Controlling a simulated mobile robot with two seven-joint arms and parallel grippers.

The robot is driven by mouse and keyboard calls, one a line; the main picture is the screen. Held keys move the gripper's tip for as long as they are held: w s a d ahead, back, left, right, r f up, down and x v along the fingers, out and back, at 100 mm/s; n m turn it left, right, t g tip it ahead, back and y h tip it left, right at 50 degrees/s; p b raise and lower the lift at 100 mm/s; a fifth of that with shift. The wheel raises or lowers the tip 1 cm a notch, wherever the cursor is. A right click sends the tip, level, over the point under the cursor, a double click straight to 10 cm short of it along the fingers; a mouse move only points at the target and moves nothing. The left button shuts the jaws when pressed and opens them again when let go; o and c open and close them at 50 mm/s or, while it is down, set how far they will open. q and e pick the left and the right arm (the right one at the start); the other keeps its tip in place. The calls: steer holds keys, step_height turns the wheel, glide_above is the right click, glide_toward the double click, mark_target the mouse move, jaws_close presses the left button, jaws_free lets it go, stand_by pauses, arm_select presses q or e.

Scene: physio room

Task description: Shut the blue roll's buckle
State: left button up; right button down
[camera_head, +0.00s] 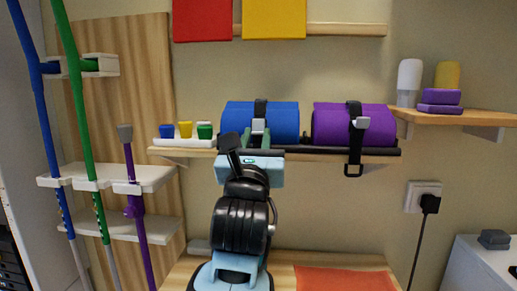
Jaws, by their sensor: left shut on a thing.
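The blue roll (285,119) lies on the wall shelf, left of the purple roll. A black strap (260,106) runs over its middle, and its grey buckle (258,126) shows at the front. My left gripper (259,132) reaches up from below, with its fingers at the buckle. It is shut on the buckle, as far as I can see. The gripper hides the strap below the buckle, and I cannot tell whether the buckle is fastened. My right gripper is out of view.
The purple roll (326,123) lies close to the right, its strap hanging down to a black loop (354,170). Poles (82,110) lean in a rack at far left. A right shelf (455,117) holds bottles and purple blocks.

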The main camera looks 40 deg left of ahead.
arm_select(q)
steer(key=shift+w+a+f+t+y+b, duration=0.1)
steer(key=shift+w+f+t+y+b, duration=0.1)
steer(key=shift+f+t+y+b, duration=0.2)
steer(key=shift+b, duration=0.4)
steer(key=shift+r+t, duration=0.1)
steer(key=shift+t, duration=0.2)
steer(key=o, duration=1)
steer(key=shift+w, duration=0.1)
